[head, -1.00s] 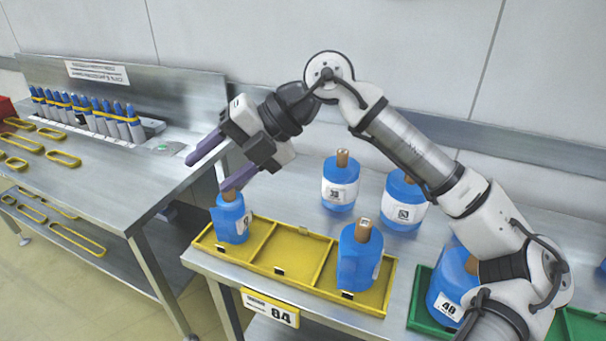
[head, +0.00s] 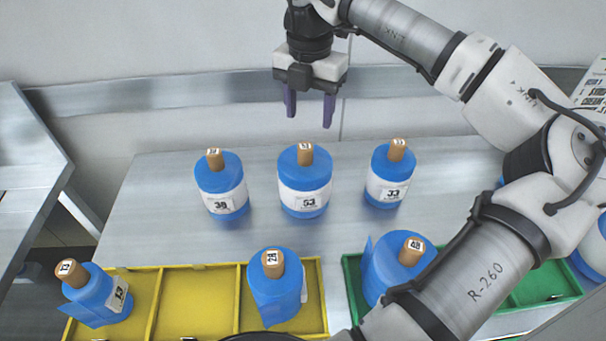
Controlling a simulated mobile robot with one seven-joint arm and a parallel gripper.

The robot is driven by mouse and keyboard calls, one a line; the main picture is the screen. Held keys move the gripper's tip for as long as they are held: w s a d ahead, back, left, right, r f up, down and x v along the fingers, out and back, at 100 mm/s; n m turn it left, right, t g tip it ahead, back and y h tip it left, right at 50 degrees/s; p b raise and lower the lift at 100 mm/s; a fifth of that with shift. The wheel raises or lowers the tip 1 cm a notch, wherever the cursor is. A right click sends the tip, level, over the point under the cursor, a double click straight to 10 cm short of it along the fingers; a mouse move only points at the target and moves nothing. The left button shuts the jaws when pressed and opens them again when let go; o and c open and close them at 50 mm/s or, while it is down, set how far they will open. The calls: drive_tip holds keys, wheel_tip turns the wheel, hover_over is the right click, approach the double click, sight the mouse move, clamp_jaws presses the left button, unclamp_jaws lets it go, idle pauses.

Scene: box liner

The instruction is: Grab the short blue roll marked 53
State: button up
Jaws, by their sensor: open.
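The short blue roll marked 53 (head: 304,181) stands upright on the metal table, in the middle of the back row. It has a white label and a brown core with a tag on top. My gripper (head: 309,112) is open and empty, above and behind this roll, with its purple fingers pointing down. The fingers are apart from the roll.
Roll 38 (head: 221,186) stands to its left and roll 33 (head: 389,177) to its right, with gaps between. In front, a yellow tray (head: 196,303) holds rolls 13 (head: 96,297) and 25 (head: 277,288). A green tray (head: 352,277) holds roll 48 (head: 396,266).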

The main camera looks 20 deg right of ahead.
sight(305, 147)
wheel_tip(305, 147, down, 4)
drive_tip(key=shift+f+p, duration=0.15)
drive_tip(key=shift+p, duration=0.15)
drive_tip(key=shift+w+a+f+p, duration=0.15)
drive_tip(key=shift+f+p, duration=0.4)
drive_tip(key=shift+f, duration=0.9)
drive_tip(key=shift+s+a+f+p, duration=0.15)
drive_tip(key=shift+f+p, duration=0.35)
drive_tip(key=shift+f, duration=0.95)
drive_tip(key=shift+w, duration=0.15)
clamp_jaws()
drive_tip(key=shift+r, duration=0.15)
